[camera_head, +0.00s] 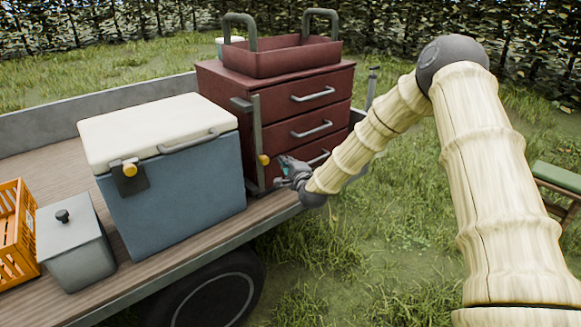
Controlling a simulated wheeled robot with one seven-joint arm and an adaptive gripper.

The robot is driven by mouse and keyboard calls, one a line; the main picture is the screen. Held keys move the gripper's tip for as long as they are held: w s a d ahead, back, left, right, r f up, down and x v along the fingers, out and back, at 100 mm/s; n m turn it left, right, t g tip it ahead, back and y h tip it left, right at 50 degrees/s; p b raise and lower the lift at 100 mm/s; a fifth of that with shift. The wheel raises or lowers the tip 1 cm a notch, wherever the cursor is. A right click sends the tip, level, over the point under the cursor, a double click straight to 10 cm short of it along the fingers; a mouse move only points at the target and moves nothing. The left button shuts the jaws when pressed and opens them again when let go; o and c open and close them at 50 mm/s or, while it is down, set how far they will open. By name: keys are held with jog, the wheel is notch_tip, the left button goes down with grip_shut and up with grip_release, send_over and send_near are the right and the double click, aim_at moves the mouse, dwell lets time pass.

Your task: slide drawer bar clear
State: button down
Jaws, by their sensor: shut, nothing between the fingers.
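A dark red drawer cabinet (240,88) stands on the trailer bed, with three drawers that have grey bar handles. A grey vertical bar (257,135) runs down the left part of its front, with a yellow knob (263,160) low on it. My gripper (282,170) is at the lower front of the cabinet, just right of the bar and a little below the knob. It is shut and empty. Whether its tips touch the bar or a drawer cannot be told. The lowest drawer's handle (319,158) is partly hidden by my arm.
A blue cooler (180,200) with a white lid stands left of the cabinet. A grey lidded box (75,250) and an orange crate (14,230) are farther left. A red tray (280,60) sits on the cabinet. Grass lies open to the right, with a green-topped bench (558,177).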

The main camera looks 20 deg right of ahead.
jog(key=shift+s+a+r, duration=0.15)
jog(key=shift+s+a, duration=0.1)
jog(key=shift+a, duration=0.35)
jog(key=shift+s+a+r, duration=0.2)
jog(key=shift+s+a, duration=0.05)
jog(key=shift+a, duration=0.4)
jog(key=shift+s+a+r, duration=0.15)
jog(key=shift+s+a, duration=0.1)
jog(key=shift+a, duration=0.35)
jog(key=shift+s+a, duration=0.3)
jog(key=shift+a, duration=0.5)
jog(key=shift+s+a, duration=0.3)
jog(key=shift+a, duration=0.5)
jog(key=d+f+b, duration=0.1)
jog(key=d+b, duration=0.1)
jog(key=d, duration=0.2)
jog(key=s, duration=0.8)
jog(key=shift+s+r, duration=0.35)
